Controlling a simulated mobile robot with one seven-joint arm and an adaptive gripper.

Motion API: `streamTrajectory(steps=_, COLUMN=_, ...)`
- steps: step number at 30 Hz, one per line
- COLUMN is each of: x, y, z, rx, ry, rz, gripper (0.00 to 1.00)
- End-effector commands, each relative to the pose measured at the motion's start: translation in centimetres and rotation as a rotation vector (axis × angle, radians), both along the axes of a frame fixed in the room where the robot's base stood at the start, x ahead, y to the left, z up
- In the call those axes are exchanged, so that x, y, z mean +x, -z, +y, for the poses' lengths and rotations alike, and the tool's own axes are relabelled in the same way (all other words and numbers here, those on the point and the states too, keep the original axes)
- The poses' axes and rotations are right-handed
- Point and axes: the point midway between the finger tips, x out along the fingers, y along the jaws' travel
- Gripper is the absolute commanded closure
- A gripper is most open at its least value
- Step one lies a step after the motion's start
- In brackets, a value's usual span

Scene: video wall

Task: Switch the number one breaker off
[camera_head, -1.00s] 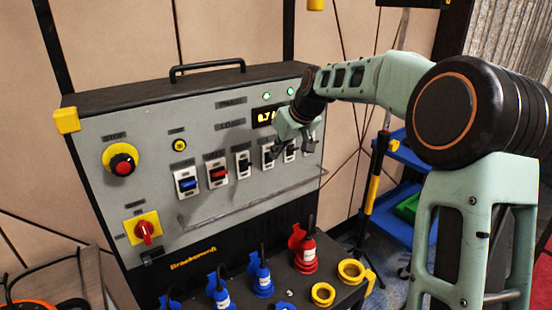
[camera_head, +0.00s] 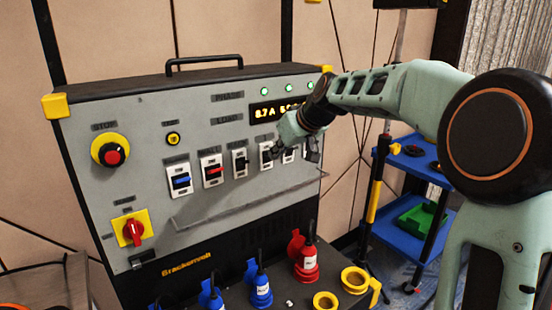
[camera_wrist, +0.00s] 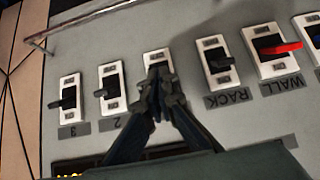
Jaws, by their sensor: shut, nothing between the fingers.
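The number one breaker (camera_wrist: 154,57) is a black switch in a white plate, third from the left in the wrist view. Its label is hidden behind my fingers. In the head view it is the fourth switch (camera_head: 265,159) from the left. My gripper (camera_wrist: 160,76) is shut and empty, with its fingertips over the lower part of that switch plate; they hide the lever, so its position and any contact cannot be told. In the head view my gripper (camera_head: 280,150) is close to the panel, beside that switch.
Breakers 2 (camera_wrist: 112,88) and 3 (camera_wrist: 69,96) are on one side, RACK (camera_wrist: 217,61) and red WALL (camera_wrist: 272,48) on the other. A metal rail (camera_head: 245,203) runs below the switches. The panel also has a red stop button (camera_head: 112,157) and red rotary switch (camera_head: 133,232).

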Motion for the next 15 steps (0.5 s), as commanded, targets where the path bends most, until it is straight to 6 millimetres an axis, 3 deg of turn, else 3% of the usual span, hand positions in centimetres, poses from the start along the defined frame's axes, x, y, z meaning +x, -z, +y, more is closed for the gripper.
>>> streamTrajectory(steps=15, x=-0.23, y=0.8, z=-0.13, rx=0.043, ry=0.0, rz=-0.064, gripper=1.0)
